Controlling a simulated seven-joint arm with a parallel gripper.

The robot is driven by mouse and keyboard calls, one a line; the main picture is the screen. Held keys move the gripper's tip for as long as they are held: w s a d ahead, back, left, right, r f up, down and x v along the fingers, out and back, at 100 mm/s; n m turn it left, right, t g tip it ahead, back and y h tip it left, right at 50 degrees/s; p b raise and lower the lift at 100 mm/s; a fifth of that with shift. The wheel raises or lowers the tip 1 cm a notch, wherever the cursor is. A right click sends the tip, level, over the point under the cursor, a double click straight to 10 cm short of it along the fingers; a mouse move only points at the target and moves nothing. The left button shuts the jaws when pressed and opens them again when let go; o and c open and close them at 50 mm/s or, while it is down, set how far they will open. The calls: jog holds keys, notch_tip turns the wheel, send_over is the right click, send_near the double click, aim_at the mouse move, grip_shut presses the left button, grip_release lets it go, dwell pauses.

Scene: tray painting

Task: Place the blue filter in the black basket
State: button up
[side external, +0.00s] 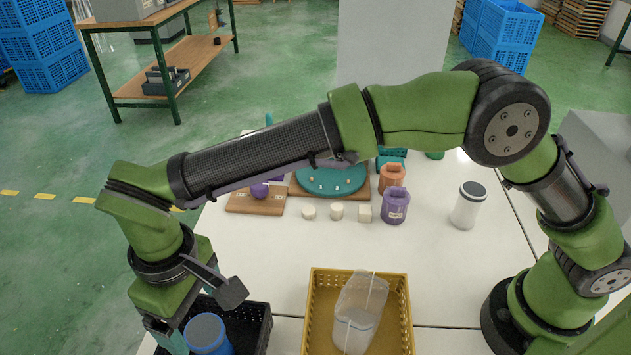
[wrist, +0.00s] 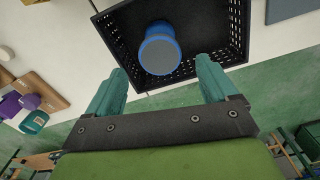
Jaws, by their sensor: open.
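The blue filter (side external: 207,336), a blue cylinder with a grey round end, is inside the black basket (side external: 262,318) at the lower left of the side view. In the wrist view the blue filter (wrist: 160,50) is within the walls of the black basket (wrist: 240,30), its grey end facing the camera. My gripper (wrist: 163,68) is open, with its two teal fingers apart and nothing between them. The filter is just beyond the fingertips, with no visible contact. In the side view my gripper (side external: 172,340) is at the basket's left, partly cut off by the frame.
A yellow basket (side external: 402,300) holding a clear container (side external: 360,312) stands right of the black basket. Behind are a purple jar (side external: 395,205), an orange jar (side external: 391,178), a white canister (side external: 467,206), several small pale blocks and wooden boards (side external: 256,204). The white table between is clear.

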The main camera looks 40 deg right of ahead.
jog(key=shift+r, duration=0.5)
jog(key=w+d+r+m+t+y, duration=0.1)
jog(key=w+d+r+m, duration=0.1)
jog(key=d+r, duration=0.6)
jog(key=w+d+r+m+t+y, duration=0.1)
jog(key=w+d+r+m, duration=0.15)
jog(key=d, duration=0.95)
jog(key=s+d+m+t, duration=0.2)
jog(key=s+d, duration=0.3)
jog(key=d, duration=0.5)
jog(key=s+d+m+t, duration=0.3)
jog(key=s+d, duration=0.3)
jog(key=d, duration=0.4)
jog(key=shift+s+d+m, duration=0.15)
jog(key=shift+s+m, duration=0.15)
jog(key=shift+m, duration=0.35)
